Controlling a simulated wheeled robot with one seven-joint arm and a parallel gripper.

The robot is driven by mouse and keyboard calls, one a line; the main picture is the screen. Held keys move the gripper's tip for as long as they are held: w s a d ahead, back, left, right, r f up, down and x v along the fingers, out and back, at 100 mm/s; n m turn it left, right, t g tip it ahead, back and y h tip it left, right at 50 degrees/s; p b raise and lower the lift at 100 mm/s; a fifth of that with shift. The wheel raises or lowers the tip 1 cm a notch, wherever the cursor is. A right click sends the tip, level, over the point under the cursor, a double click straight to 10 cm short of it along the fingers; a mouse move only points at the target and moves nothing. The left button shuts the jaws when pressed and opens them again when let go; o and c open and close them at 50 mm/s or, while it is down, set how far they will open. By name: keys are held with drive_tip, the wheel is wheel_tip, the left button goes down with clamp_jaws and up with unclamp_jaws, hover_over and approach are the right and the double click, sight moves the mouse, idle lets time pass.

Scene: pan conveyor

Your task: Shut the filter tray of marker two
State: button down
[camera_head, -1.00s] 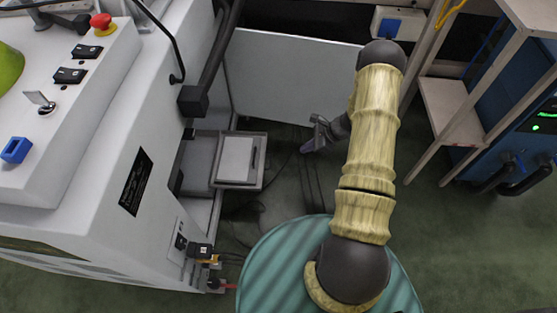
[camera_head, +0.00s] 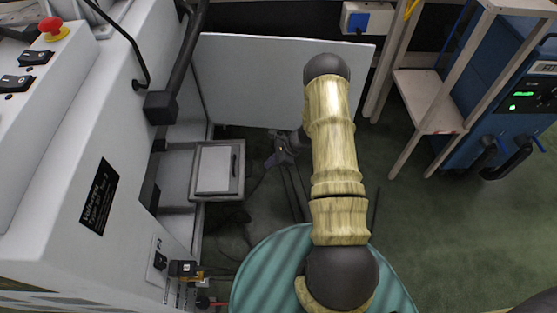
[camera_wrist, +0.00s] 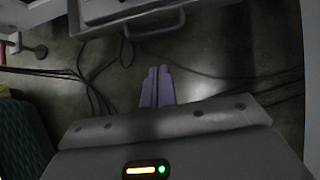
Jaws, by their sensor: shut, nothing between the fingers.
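The filter tray (camera_head: 239,182) is a grey drawer with a pale panel in it. It stands pulled out from the right side of the white machine (camera_head: 125,120), which carries a black label plate (camera_head: 99,196) too small to read surely. My gripper (camera_head: 277,158) is to the right of the tray, apart from it, with its fingers shut and empty. In the wrist view, the shut purple fingers (camera_wrist: 157,72) point toward the tray's front with its bar handle (camera_wrist: 152,36). A gap of floor lies between fingertips and handle.
A white panel (camera_head: 285,80) stands open behind the tray and my gripper. Dark cables (camera_wrist: 92,85) lie on the floor below. A wooden shelf frame (camera_head: 430,95) and a blue cabinet (camera_head: 510,110) stand to the right. Green floor between is free.

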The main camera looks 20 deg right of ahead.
drive_tip(key=a, duration=0.1)
drive_tip(key=w+a+b, duration=0.1)
drive_tip(key=a+f+b, duration=0.1)
drive_tip(key=a, duration=0.1)
drive_tip(key=shift+w, duration=0.15)
drive_tip(key=shift+a, duration=0.2)
